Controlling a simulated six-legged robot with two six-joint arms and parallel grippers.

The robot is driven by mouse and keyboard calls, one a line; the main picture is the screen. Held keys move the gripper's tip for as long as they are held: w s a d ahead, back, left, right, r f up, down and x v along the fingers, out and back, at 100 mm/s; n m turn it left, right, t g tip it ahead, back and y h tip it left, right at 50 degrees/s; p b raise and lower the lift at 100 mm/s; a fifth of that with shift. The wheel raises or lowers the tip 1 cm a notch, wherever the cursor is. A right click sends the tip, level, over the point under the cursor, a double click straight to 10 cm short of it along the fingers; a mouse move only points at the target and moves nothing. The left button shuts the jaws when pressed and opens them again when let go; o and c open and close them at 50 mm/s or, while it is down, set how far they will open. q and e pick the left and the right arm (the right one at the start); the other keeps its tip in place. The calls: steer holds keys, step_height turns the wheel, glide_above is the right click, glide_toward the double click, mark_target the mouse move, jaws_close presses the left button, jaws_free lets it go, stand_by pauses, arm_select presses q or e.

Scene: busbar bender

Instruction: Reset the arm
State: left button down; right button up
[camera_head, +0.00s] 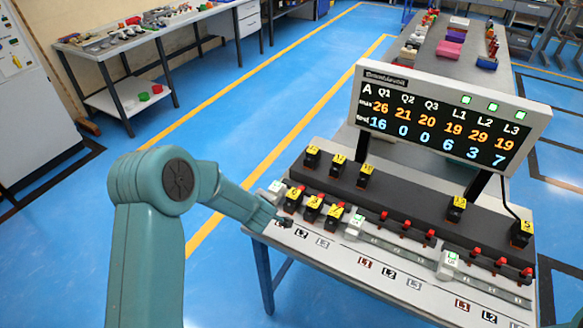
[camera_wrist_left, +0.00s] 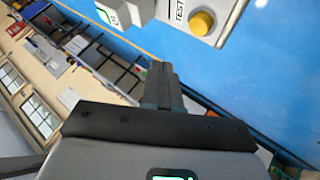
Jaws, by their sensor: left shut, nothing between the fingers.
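My left arm (camera_head: 160,190) is teal and comes in from the left in the head view. Its gripper (camera_head: 276,217) is over the left end of the bench, at its near edge. In the left wrist view the two dark fingers of the gripper (camera_wrist_left: 161,72) are together with nothing between them. Beyond the fingertips is a grey box marked TEST with a round yellow button (camera_wrist_left: 202,22); the fingers look apart from it. My right gripper is not in view.
The bench (camera_head: 345,262) carries a dark rail with several black blocks with yellow tags (camera_head: 366,176), red-topped pieces and white modules (camera_head: 354,226). A display board (camera_head: 445,120) stands behind. Blue floor is open to the left; a cluttered side table (camera_head: 150,35) is farther back.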

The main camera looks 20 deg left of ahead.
arm_select(q)
steer(key=s+d+f+m+g+h+b, duration=0.1)
steer(key=s+d+f+m+g+h, duration=0.1)
steer(key=s+d, duration=0.5)
steer(key=s+d+f+m+g+h+b, duration=0.1)
steer(key=s+d+f+m+g+h, duration=0.1)
steer(key=s+d+f+m+h, duration=0.2)
steer(key=s+d+f+m+g+h+b, duration=0.1)
steer(key=s+d+f+m+g+h, duration=0.2)
steer(key=s+d+f+m, duration=0.5)
steer(key=s+d+f, duration=0.3)
steer(key=s+d, duration=0.1)
steer(key=s, duration=0.5)
steer(key=shift+h+b, duration=0.3)
steer(key=shift+s+d+r, duration=0.1)
steer(key=shift+s, duration=0.15)
steer(key=shift+w, duration=0.1)
